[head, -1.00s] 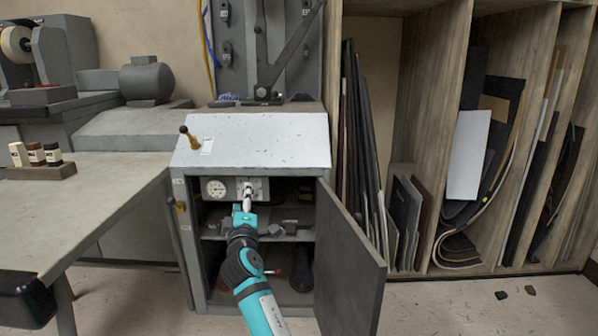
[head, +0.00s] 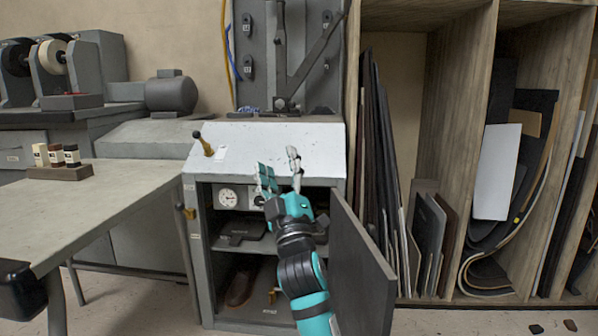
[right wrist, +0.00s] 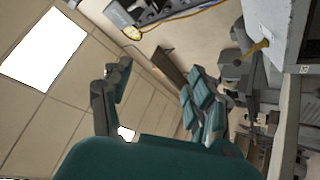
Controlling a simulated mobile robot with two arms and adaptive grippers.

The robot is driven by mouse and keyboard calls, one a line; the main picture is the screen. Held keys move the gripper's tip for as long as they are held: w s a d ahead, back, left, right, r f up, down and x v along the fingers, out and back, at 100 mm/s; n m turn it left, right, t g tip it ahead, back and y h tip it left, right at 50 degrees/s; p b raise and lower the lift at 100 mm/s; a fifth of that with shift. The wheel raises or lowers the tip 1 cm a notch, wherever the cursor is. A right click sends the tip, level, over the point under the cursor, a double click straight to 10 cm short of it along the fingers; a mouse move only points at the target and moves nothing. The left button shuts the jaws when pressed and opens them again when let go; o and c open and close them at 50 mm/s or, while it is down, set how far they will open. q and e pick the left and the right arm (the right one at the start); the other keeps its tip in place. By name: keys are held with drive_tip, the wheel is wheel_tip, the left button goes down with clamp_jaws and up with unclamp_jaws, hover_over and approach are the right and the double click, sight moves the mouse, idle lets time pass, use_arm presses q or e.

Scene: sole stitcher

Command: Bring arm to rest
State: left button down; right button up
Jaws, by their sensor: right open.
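My right gripper (head: 279,172) is open and empty. It is raised in front of the grey cabinet's white sloped top (head: 270,140), with its fingers pointing up. My right arm comes up from the bottom of the head view, between the cabinet's open shelves and its open door. In the right wrist view, the gripper's fingers (right wrist: 155,98) are spread apart with nothing between them. My left gripper is not in view.
The cabinet door (head: 362,268) stands open just right of my arm. A gauge (head: 229,197) is inside the cabinet. A workbench (head: 110,205) with small bottles is at left. Sheet racks (head: 450,150) stand at right. A brass-coloured lever (head: 203,144) sticks up from the cabinet's top left.

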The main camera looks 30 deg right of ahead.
drive_tip(key=shift+s+r+t, duration=0.3)
drive_tip(key=shift+s, duration=0.1)
